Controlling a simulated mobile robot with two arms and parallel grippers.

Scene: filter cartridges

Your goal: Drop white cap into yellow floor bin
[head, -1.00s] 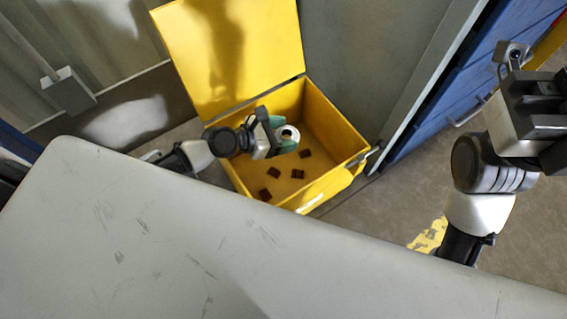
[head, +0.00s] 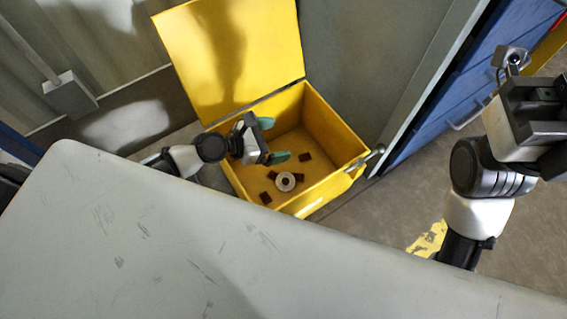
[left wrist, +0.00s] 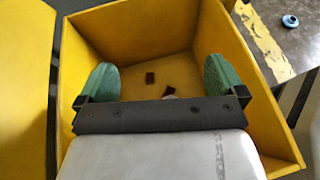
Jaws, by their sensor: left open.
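The white cap (head: 285,181) is a small white ring with a dark centre. In the head view it is inside the yellow floor bin (head: 345,172), low among the brown pieces. My left gripper (head: 273,140) is over the bin with its green fingers spread apart and nothing between them. In the left wrist view the open left gripper (left wrist: 161,82) shows above the bin's interior, and a pale bit of the cap (left wrist: 169,92) peeks out past the gripper body. My right gripper's fingertips are not in view; only the right arm shows at the right edge.
Several dark brown pieces (head: 305,156) lie on the bin floor. The bin's lid (head: 235,60) stands open at the back. A grey table (head: 130,230) fills the foreground. A blue round object (left wrist: 290,21) lies on the floor beyond the bin in the left wrist view.

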